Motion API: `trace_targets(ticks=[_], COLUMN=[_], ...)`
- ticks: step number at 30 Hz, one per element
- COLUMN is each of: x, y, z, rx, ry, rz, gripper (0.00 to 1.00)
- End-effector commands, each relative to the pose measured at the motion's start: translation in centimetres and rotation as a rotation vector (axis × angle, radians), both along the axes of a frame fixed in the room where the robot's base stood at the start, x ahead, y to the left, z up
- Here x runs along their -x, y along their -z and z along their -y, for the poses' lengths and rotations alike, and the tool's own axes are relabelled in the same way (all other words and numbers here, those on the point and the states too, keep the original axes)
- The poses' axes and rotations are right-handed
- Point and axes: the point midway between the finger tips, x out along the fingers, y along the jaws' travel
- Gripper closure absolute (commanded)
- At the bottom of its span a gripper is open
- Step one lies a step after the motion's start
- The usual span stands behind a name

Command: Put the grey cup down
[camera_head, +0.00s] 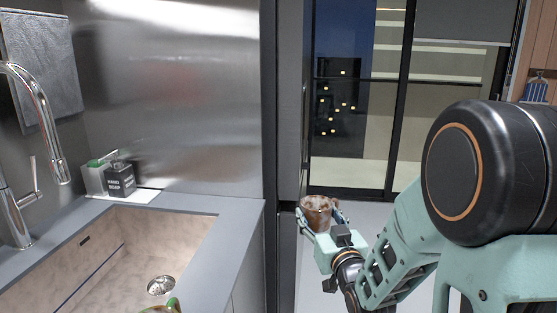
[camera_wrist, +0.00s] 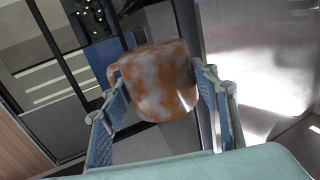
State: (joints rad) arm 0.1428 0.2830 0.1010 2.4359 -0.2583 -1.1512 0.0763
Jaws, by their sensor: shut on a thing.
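The cup (camera_head: 317,208) is mottled rust-brown and pale grey rather than plain grey. My gripper (camera_head: 320,214) is shut on it and holds it in the air, right of the sink counter. In the wrist view, the cup (camera_wrist: 155,75) sits between the two blue-padded fingers of my gripper (camera_wrist: 163,92), with its handle towards the left finger. The cup's underside and contents cannot be made out.
A sink (camera_head: 150,245) in a grey counter (camera_head: 235,235) lies at the left, with a chrome tap (camera_head: 30,150). A dark soap bottle (camera_head: 119,180) stands at the back. A green-and-orange object (camera_head: 165,305) shows at the bottom edge. Pale floor (camera_head: 375,213) lies beyond my arm.

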Motion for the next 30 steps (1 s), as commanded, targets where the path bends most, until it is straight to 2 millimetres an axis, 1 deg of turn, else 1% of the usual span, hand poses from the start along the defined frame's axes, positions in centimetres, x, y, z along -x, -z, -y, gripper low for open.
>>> trace_targets(ticks=[1, 3, 8, 10, 12, 30], x=[-0.1, -0.3, -0.2, -0.2, -0.2, -0.2], y=[1.2, 2.6, 5.6, 3.5, 2.3, -6.6], z=[0.5, 1.5, 3.4, 3.7, 3.6, 3.7], rx=[-0.002, -0.002, -0.001, -0.001, -0.001, -0.001], ry=[0.032, 0.081, 0.185, 0.193, 0.192, 0.190], rz=[-0.004, -0.005, -0.005, 0.006, 0.006, 0.004], gripper=[0.77, 0.77, 0.77, 0.77, 0.77, 0.77])
